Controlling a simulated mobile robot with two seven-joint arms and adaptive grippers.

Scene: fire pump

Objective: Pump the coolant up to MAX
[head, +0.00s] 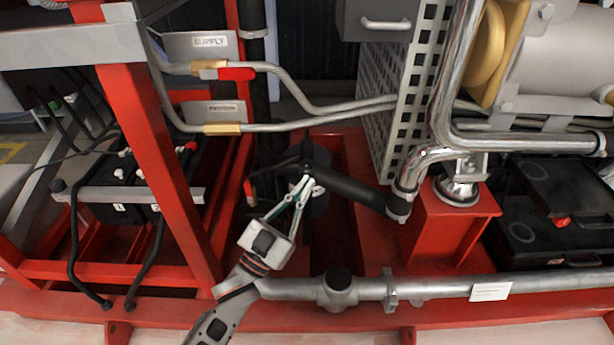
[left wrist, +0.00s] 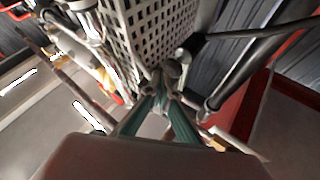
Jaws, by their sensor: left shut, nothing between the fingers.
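My left gripper (head: 306,184) comes up from the lower middle of the head view. It is shut and empty, with its fingertips in front of a black upright part (head: 316,158) that may be the hand pump. I cannot tell whether they touch it. A thick black hose (head: 357,190) runs from that part to the right. In the left wrist view the greenish fingers of my left gripper (left wrist: 168,82) meet in front of a dark rod or pipe end. I cannot make out a coolant level or a MAX mark. My right gripper is not in view.
Red frame posts (head: 150,150) and black batteries (head: 120,195) stand at the left. Metal pipes with a red lever (head: 236,73) cross above, near the SUPPLY plate (head: 209,42). A perforated grey panel (head: 400,100) and a chrome pipe (head: 447,80) stand to the right.

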